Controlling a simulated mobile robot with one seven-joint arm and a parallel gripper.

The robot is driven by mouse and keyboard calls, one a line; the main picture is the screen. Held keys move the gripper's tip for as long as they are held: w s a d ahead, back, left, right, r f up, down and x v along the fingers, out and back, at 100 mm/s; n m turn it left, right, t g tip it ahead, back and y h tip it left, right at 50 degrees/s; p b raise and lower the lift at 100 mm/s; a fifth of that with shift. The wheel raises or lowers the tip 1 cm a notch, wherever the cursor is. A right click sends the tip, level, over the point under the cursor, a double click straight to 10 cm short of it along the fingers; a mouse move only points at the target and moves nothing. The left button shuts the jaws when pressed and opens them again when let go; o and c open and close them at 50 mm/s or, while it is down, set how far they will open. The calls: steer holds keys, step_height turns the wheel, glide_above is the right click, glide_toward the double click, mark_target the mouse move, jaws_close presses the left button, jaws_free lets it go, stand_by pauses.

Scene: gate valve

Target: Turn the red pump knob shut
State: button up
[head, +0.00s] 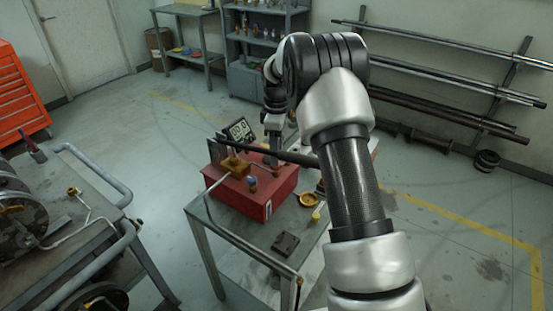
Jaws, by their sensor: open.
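The red pump (258,200) is a box-shaped unit on the grey metal table at the centre of the head view. A brass block (235,166) sits on its top, and a long black lever (240,146) runs across above it. A small blue-topped fitting (252,181) stands on the pump's near side; I cannot tell clearly which part is the knob. My gripper (271,156) points down over the pump's far side, behind the lever. It is open. Its fingertips are small and partly hidden, so contact with the knob cannot be told.
A gauge (239,130) stands behind the pump. A brass dish (307,199) and a dark block (286,244) lie on the table (262,244). A bench with pipework (60,217) is at left. A pipe rack (450,75) lines the right wall. Floor between is clear.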

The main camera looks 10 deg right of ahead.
steer(key=shift+f, duration=1.7)
steer(key=c, duration=1.1)
steer(key=shift+o, duration=0.2)
